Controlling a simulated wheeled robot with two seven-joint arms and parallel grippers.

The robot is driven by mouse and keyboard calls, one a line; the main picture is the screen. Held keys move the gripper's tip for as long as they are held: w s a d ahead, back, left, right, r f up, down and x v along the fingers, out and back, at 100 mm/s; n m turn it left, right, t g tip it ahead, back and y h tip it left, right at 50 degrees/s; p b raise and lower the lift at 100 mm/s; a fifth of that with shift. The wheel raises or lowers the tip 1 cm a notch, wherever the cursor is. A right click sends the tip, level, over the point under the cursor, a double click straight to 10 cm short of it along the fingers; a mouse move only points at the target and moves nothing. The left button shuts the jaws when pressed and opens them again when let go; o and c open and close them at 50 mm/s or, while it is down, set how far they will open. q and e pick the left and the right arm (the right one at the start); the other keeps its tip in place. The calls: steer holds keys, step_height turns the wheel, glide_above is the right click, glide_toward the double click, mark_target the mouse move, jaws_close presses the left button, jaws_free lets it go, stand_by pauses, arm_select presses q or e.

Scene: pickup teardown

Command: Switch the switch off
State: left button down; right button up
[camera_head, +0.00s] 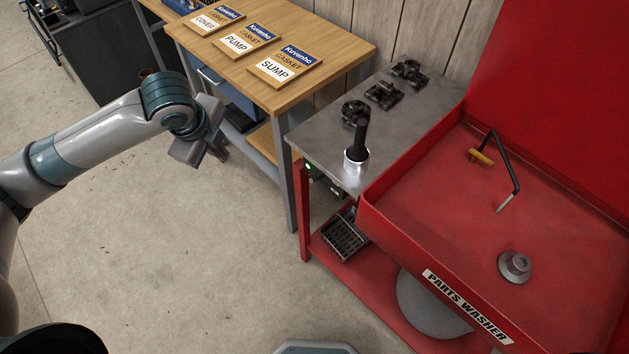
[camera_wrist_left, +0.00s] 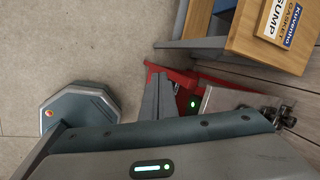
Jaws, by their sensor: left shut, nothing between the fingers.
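A small switch box with a lit green lamp (camera_head: 308,166) is on the left end of the red parts washer, just below the steel side table. The lamp also shows in the left wrist view (camera_wrist_left: 193,104), just right of the fingertips. The switch lever itself is too small and dark to make out. My left gripper (camera_head: 221,151) is shut and empty, left of the lamp and apart from it in the head view, in front of the wooden bench. Its closed fingers show in the left wrist view (camera_wrist_left: 158,92). My right gripper is not in view.
The wooden bench (camera_head: 345,48) with gasket packs (camera_head: 285,66) stands behind. The steel table (camera_head: 320,133) holds dark metal parts (camera_head: 383,94) and a brush in a metal cup (camera_head: 356,162). The red washer basin (camera_head: 420,190) is at right. Floor (camera_head: 190,260) in front is clear.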

arm_select(q)
steer(key=s+d+f+n+t+h, duration=0.25)
steer(key=d+f, duration=0.25)
steer(key=d, duration=0.3)
steer(key=n+t+h, duration=0.1)
steer(key=t+h, duration=0.1)
steer(key=t, duration=0.1)
glide_toward(317, 179)
steer(key=s+r, duration=0.2)
steer(key=s, duration=0.1)
steer(key=shift+s+a+r+p, duration=0.2)
steer(key=shift+a+p, duration=0.1)
steer(key=shift+p, duration=0.15)
steer(key=shift+w+f, duration=0.1)
steer(key=shift+w, duration=0.05)
steer(key=p+x, duration=0.2)
steer(key=x, duration=0.7)
steer(key=shift+w+d, duration=0.3)
steer(key=shift+f, duration=0.2)
